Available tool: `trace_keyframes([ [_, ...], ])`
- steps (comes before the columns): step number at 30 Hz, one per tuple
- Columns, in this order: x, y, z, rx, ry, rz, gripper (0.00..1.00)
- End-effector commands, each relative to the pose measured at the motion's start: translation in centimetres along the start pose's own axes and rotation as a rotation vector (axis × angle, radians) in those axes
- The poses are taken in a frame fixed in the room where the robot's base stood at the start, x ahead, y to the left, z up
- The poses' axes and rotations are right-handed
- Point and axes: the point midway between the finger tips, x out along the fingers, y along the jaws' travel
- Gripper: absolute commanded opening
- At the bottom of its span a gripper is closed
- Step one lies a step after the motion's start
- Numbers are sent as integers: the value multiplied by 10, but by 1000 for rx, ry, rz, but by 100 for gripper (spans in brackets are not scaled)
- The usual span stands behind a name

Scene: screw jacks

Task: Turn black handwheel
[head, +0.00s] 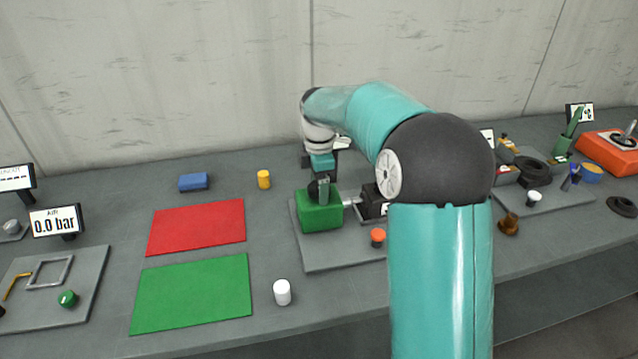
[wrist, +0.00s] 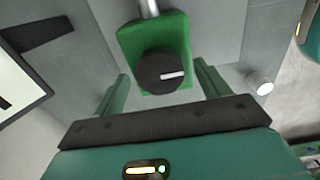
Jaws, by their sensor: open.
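The black handwheel (wrist: 157,74) is a round dark knob with a white mark, on top of a green block (wrist: 180,35). The mark points to the right in the wrist view. In the head view the green block (head: 320,217) sits on a grey plate, with the wheel mostly hidden by my gripper (head: 323,188). In the wrist view my gripper (wrist: 162,71) is open, with one finger on each side of the wheel. Gaps show between the fingers and the wheel, so it is not clamped.
A metal rod (head: 350,203) joins the green block to a black block (head: 373,203). An orange-topped knob (head: 377,236) stands on the plate (head: 325,262) near its front. A white cylinder (head: 282,292) stands to the left front. Red (head: 197,226) and green (head: 192,292) mats lie left.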

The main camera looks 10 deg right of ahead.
Motion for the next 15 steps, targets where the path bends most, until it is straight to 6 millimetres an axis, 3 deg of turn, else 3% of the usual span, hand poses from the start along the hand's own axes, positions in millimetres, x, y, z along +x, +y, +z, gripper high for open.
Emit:
trace_keyframes([
  [8,3,1,0,0,0,0,75],
  [15,3,1,0,0,0,0,32],
])
